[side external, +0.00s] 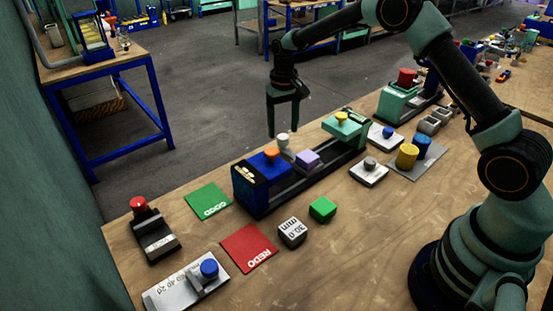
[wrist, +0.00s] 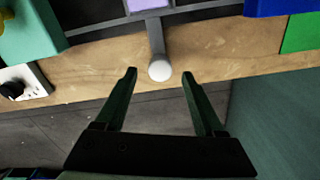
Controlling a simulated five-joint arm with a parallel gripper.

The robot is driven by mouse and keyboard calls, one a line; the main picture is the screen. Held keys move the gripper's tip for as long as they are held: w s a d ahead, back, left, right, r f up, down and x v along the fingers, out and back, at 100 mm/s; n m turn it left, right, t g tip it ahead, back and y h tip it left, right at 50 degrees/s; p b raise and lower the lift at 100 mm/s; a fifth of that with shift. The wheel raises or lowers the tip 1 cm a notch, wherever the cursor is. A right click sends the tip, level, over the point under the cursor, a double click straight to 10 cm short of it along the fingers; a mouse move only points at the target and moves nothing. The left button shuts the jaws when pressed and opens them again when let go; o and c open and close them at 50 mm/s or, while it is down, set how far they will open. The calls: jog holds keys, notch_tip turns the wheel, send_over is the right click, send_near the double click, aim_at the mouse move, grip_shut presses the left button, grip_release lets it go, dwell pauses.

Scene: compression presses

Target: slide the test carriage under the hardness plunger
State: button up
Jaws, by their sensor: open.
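The test carriage appears to be the part with the lilac block (side external: 307,159) on a dark rail, between a blue press head (side external: 257,170) with an orange knob and a teal press head (side external: 343,127) with a yellow knob. I cannot tell which one is the hardness plunger. A grey handle with a white knob (side external: 282,139) sticks out from the carriage's far side. In the wrist view the white knob (wrist: 160,70) lies ahead of and between my fingertips, with the lilac block (wrist: 148,4) at the top edge. My gripper (side external: 283,120) is open and empty, above the knob.
A green mat (side external: 208,201) and a red mat (side external: 249,248) lie left of the press. A green cube (side external: 322,209) and a white "30.0 min" block (side external: 292,232) stand in front. Another press (side external: 398,104) stands at the right. The table edge runs behind the carriage handle.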

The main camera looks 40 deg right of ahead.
jog(key=shift+f, duration=1.35)
grip_shut()
jog(key=shift+a+r, duration=0.1)
dwell(0.4)
